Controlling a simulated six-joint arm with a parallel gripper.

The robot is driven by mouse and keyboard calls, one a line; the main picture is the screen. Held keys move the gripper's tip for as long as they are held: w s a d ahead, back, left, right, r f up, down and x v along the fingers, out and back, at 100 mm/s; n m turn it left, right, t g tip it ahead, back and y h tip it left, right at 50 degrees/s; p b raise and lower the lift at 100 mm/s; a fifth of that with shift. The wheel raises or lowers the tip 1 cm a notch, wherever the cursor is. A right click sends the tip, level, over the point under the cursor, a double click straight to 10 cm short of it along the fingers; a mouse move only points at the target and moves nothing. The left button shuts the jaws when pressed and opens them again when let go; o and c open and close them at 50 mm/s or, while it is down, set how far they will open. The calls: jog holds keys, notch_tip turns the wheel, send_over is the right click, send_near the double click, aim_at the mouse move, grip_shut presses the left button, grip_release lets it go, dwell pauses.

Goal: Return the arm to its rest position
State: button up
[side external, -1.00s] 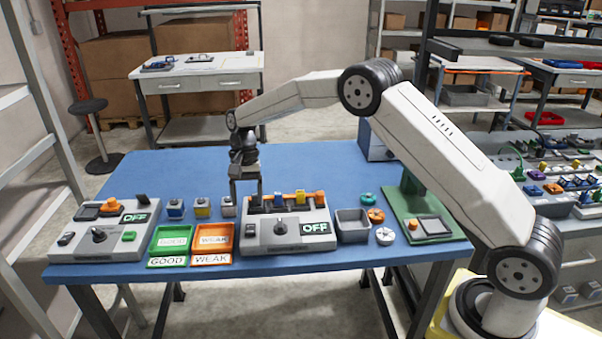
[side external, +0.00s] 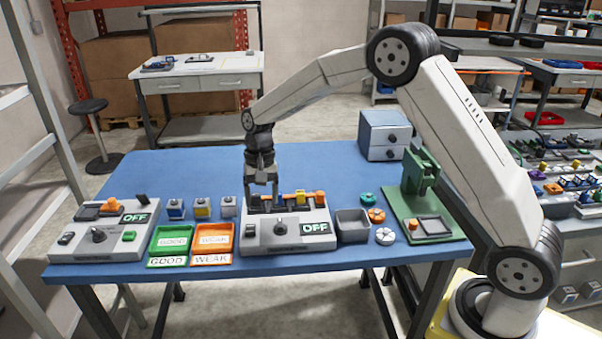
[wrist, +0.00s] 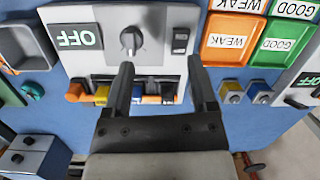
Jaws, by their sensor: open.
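My gripper (side external: 262,190) hangs above the back left part of the right-hand grey device in the side external view. In the wrist view my gripper (wrist: 158,75) is open, with its two dark fingers apart and nothing between them. The grey device (side external: 255,238) has a knob, a switch, an OFF display (side external: 315,228) and a row of coloured pieces along its back. In the wrist view that row (wrist: 125,93) lies partly behind the fingers. Whether a fingertip touches the device cannot be told.
A second grey device (side external: 120,245) with an OFF display stands at the left. Green GOOD (side external: 153,258) and orange WEAK (side external: 197,258) trays lie between the devices. A grey bin (side external: 353,238), a green press (side external: 418,205) and a blue-grey drawer box (side external: 384,140) stand right.

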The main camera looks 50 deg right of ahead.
jog(key=s+d+n+t+h, duration=0.1)
jog(key=s+n+t, duration=0.2)
jog(key=s, duration=1.9)
jog(key=shift+f+n+t+h, duration=0.2)
jog(key=shift+n+t+h, duration=0.15)
jog(key=shift+n, duration=1.65)
